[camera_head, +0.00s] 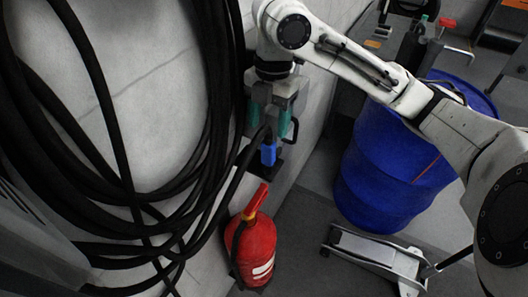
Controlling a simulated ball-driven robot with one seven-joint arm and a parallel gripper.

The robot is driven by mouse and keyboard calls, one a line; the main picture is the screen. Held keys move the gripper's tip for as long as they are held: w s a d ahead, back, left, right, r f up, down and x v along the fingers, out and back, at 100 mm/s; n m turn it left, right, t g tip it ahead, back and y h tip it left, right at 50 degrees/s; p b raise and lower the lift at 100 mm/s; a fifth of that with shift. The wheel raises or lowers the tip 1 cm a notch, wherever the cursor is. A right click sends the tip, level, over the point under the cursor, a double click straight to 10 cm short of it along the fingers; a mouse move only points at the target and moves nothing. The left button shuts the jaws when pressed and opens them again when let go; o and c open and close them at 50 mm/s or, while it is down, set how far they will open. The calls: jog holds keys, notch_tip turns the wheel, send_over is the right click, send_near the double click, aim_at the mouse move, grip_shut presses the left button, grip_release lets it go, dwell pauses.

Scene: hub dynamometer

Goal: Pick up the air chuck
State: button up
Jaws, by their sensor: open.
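My gripper (268,128) hangs from the end of my white arm, close to the pale wall, with its fingers pointing down. The fingers have teal parts and stand apart, open. A blue piece (268,154), which looks like the air chuck, shows just below and between the fingertips, with a dark hose running beside it. It sits at a small black plate or bracket on the wall. The fingers partly hide its upper end, and I cannot tell whether they touch it.
Thick black hose coils (110,150) hang on the wall at left. A red fire extinguisher (252,250) stands below the gripper. A blue drum (385,180) stands at right behind my arm. A grey floor jack (375,255) lies on the floor in front of it.

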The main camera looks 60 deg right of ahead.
aim_at(268, 142)
jog(key=f, duration=0.3)
jog(key=shift+a+f, duration=0.1)
jog(key=shift+a, duration=0.1)
jog(key=shift+s+a+f+p, duration=0.1)
jog(key=shift+a+f+p, duration=0.1)
jog(key=shift+f, duration=0.7)
jog(key=shift+s+a+f+p, duration=0.15)
jog(key=shift+f+p, duration=0.05)
jog(key=shift+f, duration=0.7)
jog(key=shift+s+a+f+p, duration=0.1)
jog(key=shift+a+f+p, duration=0.1)
jog(key=shift+f, duration=0.7)
jog(key=shift+c, duration=0.3)
jog(key=c, duration=1.1)
jog(key=shift+d, duration=0.1)
jog(key=shift+r, duration=0.25)
